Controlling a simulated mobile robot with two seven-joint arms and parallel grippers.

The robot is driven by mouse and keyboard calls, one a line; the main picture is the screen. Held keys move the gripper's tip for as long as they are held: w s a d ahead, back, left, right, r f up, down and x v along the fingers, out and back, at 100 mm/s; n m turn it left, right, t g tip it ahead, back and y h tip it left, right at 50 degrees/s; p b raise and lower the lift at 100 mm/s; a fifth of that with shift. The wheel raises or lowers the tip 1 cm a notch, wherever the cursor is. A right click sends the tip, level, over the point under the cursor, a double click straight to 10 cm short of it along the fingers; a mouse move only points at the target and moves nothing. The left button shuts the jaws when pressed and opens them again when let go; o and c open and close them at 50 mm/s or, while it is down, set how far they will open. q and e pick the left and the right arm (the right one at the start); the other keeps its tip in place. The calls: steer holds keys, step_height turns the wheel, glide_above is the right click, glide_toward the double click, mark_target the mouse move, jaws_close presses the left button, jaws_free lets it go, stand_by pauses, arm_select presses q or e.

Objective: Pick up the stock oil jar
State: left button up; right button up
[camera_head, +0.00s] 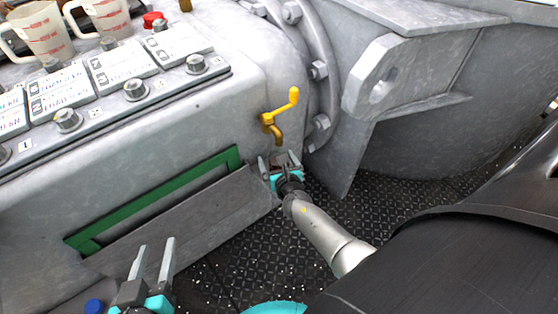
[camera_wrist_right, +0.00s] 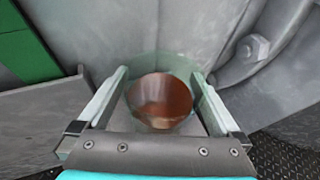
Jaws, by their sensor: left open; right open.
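A clear, greenish glass jar with red-brown oil in it (camera_wrist_right: 160,102) shows in the right wrist view, seen from above; I see no label on it. My right gripper (camera_wrist_right: 161,78) is open, with one finger on each side of the jar. Whether the fingers touch the glass I cannot tell. In the head view my right gripper (camera_head: 280,158) is low by the grey housing, just under a yellow tap, and the jar is small and hard to make out there. My left gripper (camera_head: 156,244) is open and empty at the bottom left.
The yellow tap (camera_head: 278,122) sticks out above my right gripper. A green-framed opening with a grey flap (camera_head: 180,225) lies to its left. Measuring cups (camera_head: 42,38) and labelled plates (camera_head: 120,62) are on the housing's top. Dark tread floor (camera_head: 385,195) lies to the right.

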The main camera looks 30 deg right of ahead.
steer(key=c, duration=1.5)
jaws_close()
steer(key=shift+r, duration=0.15)
